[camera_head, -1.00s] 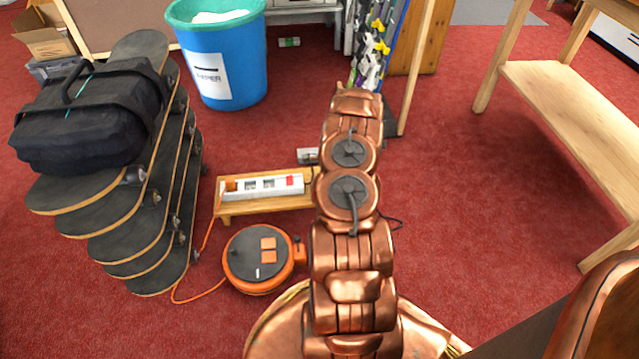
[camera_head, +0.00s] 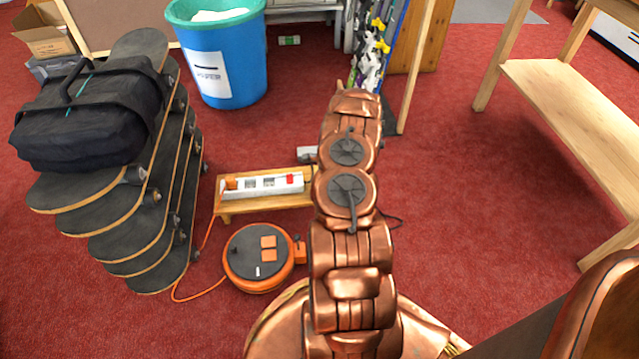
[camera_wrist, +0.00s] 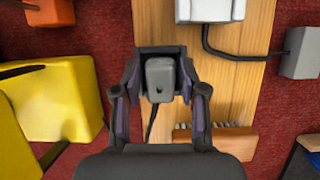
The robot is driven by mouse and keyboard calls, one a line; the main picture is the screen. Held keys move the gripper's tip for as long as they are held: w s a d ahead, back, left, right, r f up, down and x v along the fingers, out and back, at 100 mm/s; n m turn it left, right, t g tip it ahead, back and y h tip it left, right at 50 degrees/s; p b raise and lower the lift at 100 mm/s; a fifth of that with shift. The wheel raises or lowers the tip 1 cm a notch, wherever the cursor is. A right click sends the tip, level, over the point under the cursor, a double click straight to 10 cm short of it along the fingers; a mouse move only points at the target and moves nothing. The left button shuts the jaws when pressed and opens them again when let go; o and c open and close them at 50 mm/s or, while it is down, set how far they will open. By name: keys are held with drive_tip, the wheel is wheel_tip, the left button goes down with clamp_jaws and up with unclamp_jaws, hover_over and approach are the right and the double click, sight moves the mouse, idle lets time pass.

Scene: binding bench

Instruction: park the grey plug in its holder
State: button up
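The grey plug (camera_wrist: 159,78) is between the two dark fingers of my gripper (camera_wrist: 160,82) in the wrist view. The fingers converge on its sides and look shut on it. A thin black cord (camera_wrist: 152,122) runs from its lower end toward my wrist. A dark piece (camera_wrist: 160,51) shows just beyond the plug, over the wooden board (camera_wrist: 230,85); I cannot tell whether it is the holder or part of my fingertips. In the head view my arm hides the gripper and plug.
A white power strip (camera_head: 262,185) sits on the board, also seen in the wrist view (camera_wrist: 210,10). A grey cabled block (camera_wrist: 300,52) lies right of it. A yellow object (camera_wrist: 55,100) is at left. An orange cable reel (camera_head: 262,262) and stacked skateboards (camera_head: 150,225) stand nearby.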

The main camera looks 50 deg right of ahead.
drive_tip(key=shift+o, duration=0.6)
drive_tip(key=v, duration=1.2)
